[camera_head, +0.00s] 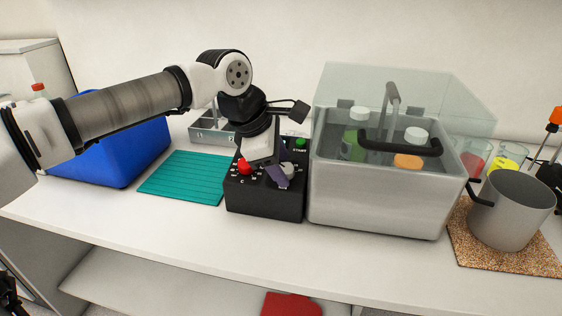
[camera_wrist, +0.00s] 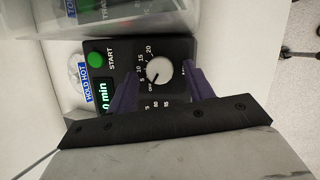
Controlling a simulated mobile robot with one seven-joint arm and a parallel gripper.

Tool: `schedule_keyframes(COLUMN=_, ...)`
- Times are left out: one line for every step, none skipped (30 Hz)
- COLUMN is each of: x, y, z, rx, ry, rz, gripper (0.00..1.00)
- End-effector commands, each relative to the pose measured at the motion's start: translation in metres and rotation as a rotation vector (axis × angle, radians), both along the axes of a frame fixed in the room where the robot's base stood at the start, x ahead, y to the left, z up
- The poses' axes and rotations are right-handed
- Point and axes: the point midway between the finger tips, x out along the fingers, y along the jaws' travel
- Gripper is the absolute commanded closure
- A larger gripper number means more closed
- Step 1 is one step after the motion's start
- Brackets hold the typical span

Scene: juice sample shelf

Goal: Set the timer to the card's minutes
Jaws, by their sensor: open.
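The black control box (camera_head: 264,200) stands beside the steel bath. Its white timer dial (camera_wrist: 159,72) has marks from OFF through 5, 10, 15 and 20. Its dark pointer line points to the lower left, near the OFF end. The dial also shows in the head view (camera_head: 289,169). My gripper (camera_wrist: 161,73) is open, with one purple finger on each side of the dial; I cannot tell whether they touch it. A green START button (camera_wrist: 95,60) sits beside the dial.
A red knob (camera_head: 244,167) sits left of the dial on the same box. The lidded steel bath (camera_head: 375,198) stands close on the right, holding bottles. A teal mat (camera_head: 182,177) and blue bin (camera_head: 125,160) lie left. A pot (camera_head: 512,213) stands far right.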

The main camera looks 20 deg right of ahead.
Motion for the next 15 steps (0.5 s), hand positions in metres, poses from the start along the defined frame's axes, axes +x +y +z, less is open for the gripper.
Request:
schedule_keyframes(x=0.0000, y=-0.0015, z=-0.0021, rx=0.000, ry=0.000, rz=-0.001, gripper=0.48)
schedule_keyframes(x=0.0000, y=-0.0020, z=-0.0030, rx=-0.001, ry=0.000, rz=-0.001, gripper=0.48)
schedule_keyframes(x=0.0002, y=-0.0025, z=-0.0040, rx=-0.001, ry=-0.001, rz=-0.001, gripper=0.48)
schedule_keyframes(x=0.0002, y=-0.0027, z=-0.0044, rx=-0.001, ry=-0.001, rz=-0.001, gripper=0.48)
schedule_keyframes(x=0.0003, y=-0.0028, z=-0.0047, rx=-0.001, ry=0.000, rz=0.000, gripper=0.48)
schedule_keyframes(x=0.0003, y=-0.0027, z=-0.0048, rx=-0.001, ry=0.000, rz=0.000, gripper=0.48)
schedule_keyframes(x=0.0003, y=-0.0027, z=-0.0048, rx=-0.001, ry=0.000, rz=0.000, gripper=0.48)
schedule_keyframes(x=0.0003, y=-0.0027, z=-0.0048, rx=-0.001, ry=0.000, rz=0.000, gripper=0.48)
schedule_keyframes(x=0.0003, y=-0.0027, z=-0.0047, rx=-0.001, ry=0.000, rz=0.000, gripper=0.48)
schedule_keyframes(x=0.0003, y=-0.0026, z=-0.0046, rx=-0.001, ry=0.000, rz=0.000, gripper=0.48)
schedule_keyframes(x=0.0003, y=-0.0026, z=-0.0046, rx=-0.001, ry=0.000, rz=0.000, gripper=0.49)
schedule_keyframes(x=0.0003, y=-0.0026, z=-0.0046, rx=-0.001, ry=0.000, rz=0.000, gripper=0.54)
schedule_keyframes(x=0.0003, y=-0.0026, z=-0.0045, rx=-0.001, ry=0.000, rz=0.000, gripper=0.58)
schedule_keyframes(x=0.0003, y=-0.0026, z=-0.0045, rx=-0.001, ry=0.000, rz=0.000, gripper=0.62)
schedule_keyframes(x=0.0003, y=-0.0025, z=-0.0044, rx=-0.001, ry=0.000, rz=0.000, gripper=0.67)
